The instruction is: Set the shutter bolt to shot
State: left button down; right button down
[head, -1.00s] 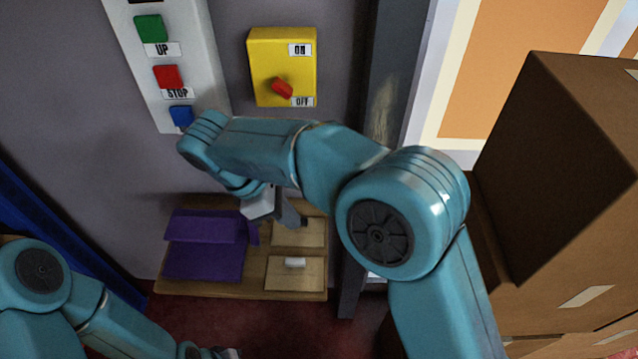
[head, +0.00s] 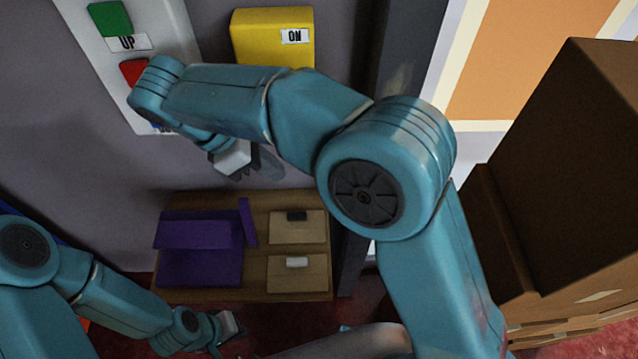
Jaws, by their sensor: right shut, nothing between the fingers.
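I cannot make out a shutter bolt for certain in the head view. A wooden board (head: 320,215) low at the wall carries purple panels (head: 200,268) on its left and two tan plates on its right. The upper tan plate (head: 298,232) has a black knob and the lower plate (head: 296,280) a white one. My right gripper (head: 262,168) is shut and empty, above the board and apart from the knobs in the picture. My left gripper (head: 229,326) is low, below the board; its fingers are too small to judge.
A white panel (head: 75,30) with a green UP button (head: 110,18) and red button (head: 134,72) hangs at upper left. My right arm covers the lower part of the yellow ON box (head: 272,35). Brown cartons (head: 560,180) stack at the right.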

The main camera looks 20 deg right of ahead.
jog(key=d+r+p+x, duration=0.1)
jog(key=x, duration=1.2)
jog(key=shift+s+d+f, duration=0.15)
jog(key=shift+s+d, duration=0.15)
jog(key=shift+d, duration=0.15)
jog(key=shift+d, duration=0.1)
jog(key=d, duration=0.2)
jog(key=s+d, duration=0.1)
jog(key=d, duration=0.1)
jog(key=shift+s+d+b, duration=0.15)
jog(key=shift+b, duration=0.2)
